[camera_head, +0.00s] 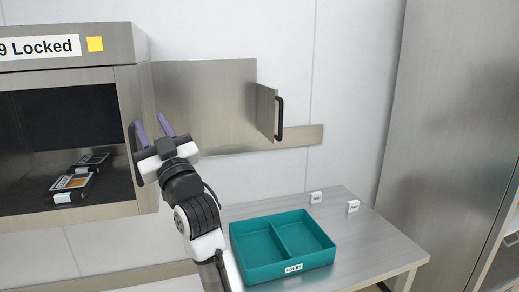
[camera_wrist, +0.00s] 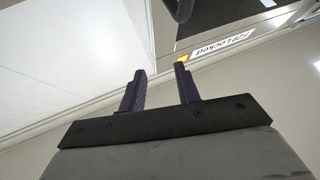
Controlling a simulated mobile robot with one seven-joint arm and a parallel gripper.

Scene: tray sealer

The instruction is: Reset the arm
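My gripper (camera_head: 152,128) is raised in front of the right edge of the steel sealer cabinet (camera_head: 126,100), with its purple fingers pointing up and left. The fingers are spread apart and nothing is between them. In the wrist view my gripper (camera_wrist: 160,85) also shows two dark purple fingers apart and empty. My arm rises from the lower middle of the head view, left of the teal tray.
A teal two-compartment tray (camera_head: 236,257) stands empty on the steel table (camera_head: 372,245), with two small white tags behind it. Black-and-white packs (camera_head: 72,183) lie in the open cabinet. A steel door panel (camera_head: 266,110) with a black handle (camera_head: 279,118) juts out. A cabinet (camera_head: 440,120) stands right.

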